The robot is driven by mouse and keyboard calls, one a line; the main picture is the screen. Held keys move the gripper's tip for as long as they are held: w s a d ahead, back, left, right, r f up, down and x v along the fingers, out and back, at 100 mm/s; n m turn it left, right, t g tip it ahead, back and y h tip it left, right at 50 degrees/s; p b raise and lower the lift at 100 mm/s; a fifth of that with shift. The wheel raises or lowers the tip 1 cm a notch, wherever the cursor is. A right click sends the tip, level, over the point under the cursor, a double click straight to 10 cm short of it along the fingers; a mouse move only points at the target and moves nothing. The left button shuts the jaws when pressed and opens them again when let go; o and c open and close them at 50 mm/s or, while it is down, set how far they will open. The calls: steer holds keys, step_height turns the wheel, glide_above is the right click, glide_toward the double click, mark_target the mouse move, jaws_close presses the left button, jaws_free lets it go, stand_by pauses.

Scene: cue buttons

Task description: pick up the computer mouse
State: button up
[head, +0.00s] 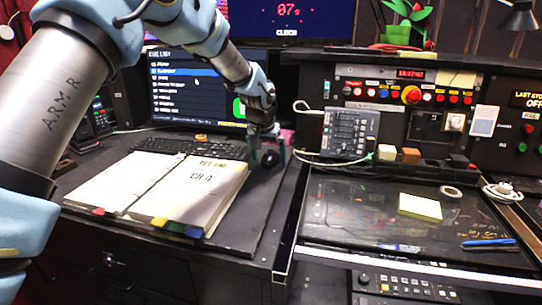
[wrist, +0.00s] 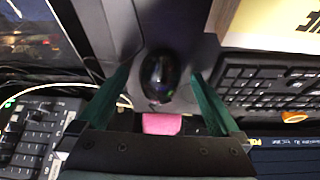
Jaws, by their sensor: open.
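The computer mouse (head: 270,159) is small, dark and rounded. In the head view it sits on the desk just right of the open binder (head: 190,185). My gripper (head: 268,150) points down over it. In the wrist view the glossy black mouse (wrist: 158,76) lies between the two green fingers of my gripper (wrist: 159,73), which are spread apart. Gaps show on both sides of the mouse, so the fingers do not appear to touch it. How high the fingertips are above the desk is unclear.
A keyboard (head: 185,147) lies behind the binder, below the monitor (head: 205,88). A pink object (wrist: 161,124) lies close to the mouse. A control box (head: 348,133) with a cable stands to the right. A raised-edge tray (head: 350,215) holds sticky notes (head: 420,207) and pens.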

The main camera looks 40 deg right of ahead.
mark_target(268, 157)
steer(key=c, duration=0.8)
step_height(268, 157, up, 10)
steer(key=b, duration=0.2)
steer(key=shift+b, duration=0.3)
steer(key=shift+f, duration=0.1)
steer(key=shift+f+b, duration=2.65)
steer(key=shift+f, duration=2.1)
steer(key=shift+f, duration=0.15)
